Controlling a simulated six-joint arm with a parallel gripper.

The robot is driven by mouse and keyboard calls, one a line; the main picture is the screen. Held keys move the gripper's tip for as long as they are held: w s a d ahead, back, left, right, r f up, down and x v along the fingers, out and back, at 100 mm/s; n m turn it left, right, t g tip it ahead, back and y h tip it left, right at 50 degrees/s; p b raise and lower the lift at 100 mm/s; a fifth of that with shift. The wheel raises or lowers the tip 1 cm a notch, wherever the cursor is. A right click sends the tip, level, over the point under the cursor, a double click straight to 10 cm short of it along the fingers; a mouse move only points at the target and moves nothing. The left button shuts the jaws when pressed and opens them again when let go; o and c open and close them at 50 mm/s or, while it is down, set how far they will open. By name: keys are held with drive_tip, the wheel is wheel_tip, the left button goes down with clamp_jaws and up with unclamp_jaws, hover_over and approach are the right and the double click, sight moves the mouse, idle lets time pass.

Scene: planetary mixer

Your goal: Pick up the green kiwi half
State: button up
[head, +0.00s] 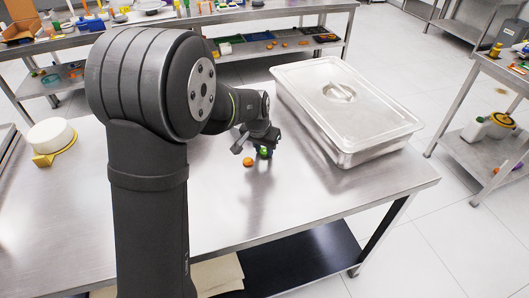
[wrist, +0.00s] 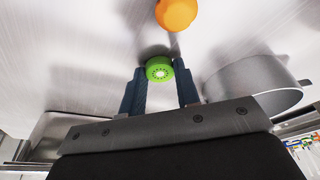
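The green kiwi half (wrist: 159,69) is between the tips of my gripper's fingers (wrist: 161,80) in the wrist view. In the head view the kiwi half (head: 264,152) is a small green spot at the end of my gripper (head: 263,147), partly covered by the fingers. I cannot tell whether it touches the steel table or is just above it.
An orange round fruit (head: 248,161) lies close by on the steel table (head: 330,200); it also shows in the wrist view (wrist: 176,13). A large lidded steel pan (head: 345,105) stands to the right. A white round item on a yellow base (head: 50,138) is far left.

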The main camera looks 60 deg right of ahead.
drive_tip(key=c, duration=0.3)
